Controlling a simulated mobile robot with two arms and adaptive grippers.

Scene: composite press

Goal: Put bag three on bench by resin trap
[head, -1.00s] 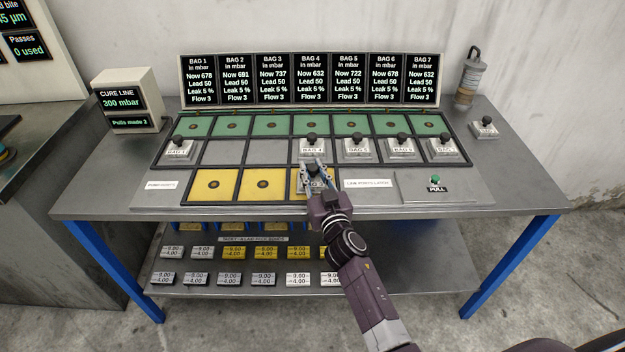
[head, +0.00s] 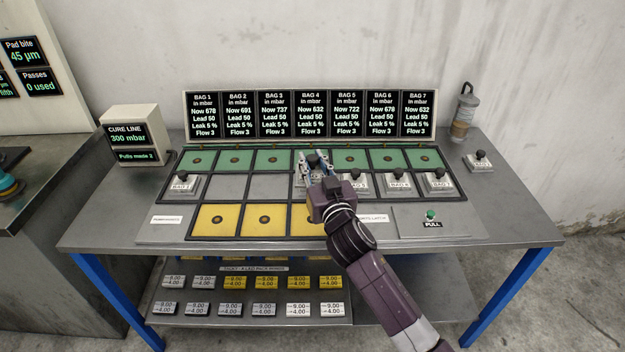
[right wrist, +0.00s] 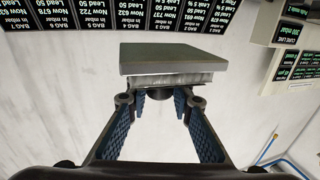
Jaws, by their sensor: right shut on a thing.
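My right gripper (head: 318,162) is shut on the dark knob of a grey, square-based block, bag three by its place in the row, though its label is not readable now. The right wrist view shows the block (right wrist: 175,62) held by its knob between the fingertips. In the head view the gripper is over the fourth column of the rack, hiding most of the held block and part of bag four (head: 301,181). The resin trap (head: 464,115), a clear canister with brownish contents, stands at the bench's back right. My left gripper is not in view.
Another knobbed block (head: 478,163) sits on the bench (head: 510,215) by the resin trap. Bare bench lies around it. Bags one (head: 183,184), five, six and seven stand in the rack's middle row. A display panel (head: 310,115) rises behind. A green PULL button (head: 431,214) is at front right.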

